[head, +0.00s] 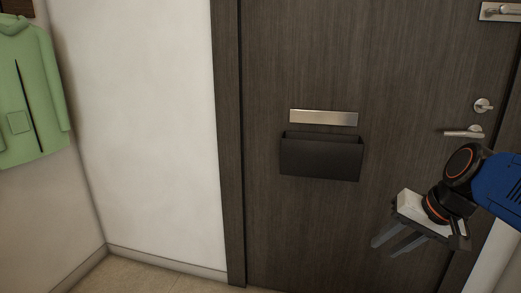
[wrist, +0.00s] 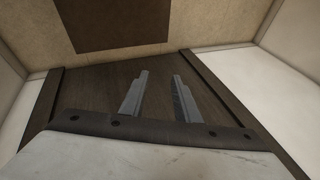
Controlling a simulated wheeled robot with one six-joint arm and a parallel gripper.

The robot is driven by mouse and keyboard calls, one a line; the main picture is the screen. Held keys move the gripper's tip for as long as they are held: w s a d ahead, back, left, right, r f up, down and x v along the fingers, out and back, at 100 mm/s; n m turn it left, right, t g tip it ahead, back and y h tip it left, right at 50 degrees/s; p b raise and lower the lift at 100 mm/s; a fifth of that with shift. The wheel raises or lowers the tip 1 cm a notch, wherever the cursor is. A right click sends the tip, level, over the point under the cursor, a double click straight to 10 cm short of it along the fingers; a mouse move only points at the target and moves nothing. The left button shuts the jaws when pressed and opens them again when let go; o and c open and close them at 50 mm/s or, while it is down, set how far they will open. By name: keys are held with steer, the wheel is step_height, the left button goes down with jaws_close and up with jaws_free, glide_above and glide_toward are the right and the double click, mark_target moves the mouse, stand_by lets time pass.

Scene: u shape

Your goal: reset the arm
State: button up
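My gripper (head: 391,243) is at the lower right of the head view, in front of the dark wooden door (head: 300,228). Its two grey fingers point to the lower left and stand apart with nothing between them. In the wrist view the gripper (wrist: 160,80) also shows two separated fingers with a clear gap. My blue and black arm reaches in from the right edge of the head view.
The door carries a metal slot plate (head: 323,118), a black mail box (head: 320,157) and a lever handle (head: 462,132) just above my arm. A green coat (head: 30,95) hangs at the left. The white wall (head: 145,120) between is bare.

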steer(key=s+f+n+h, duration=0.2)
steer(key=s+f+n, duration=0.2)
steer(key=s+f, duration=0.3)
steer(key=s, duration=0.2)
steer(key=shift+s+a+f+n+h, duration=0.2)
steer(key=shift+s+a+n+h, duration=0.1)
steer(key=shift+a+h, duration=0.1)
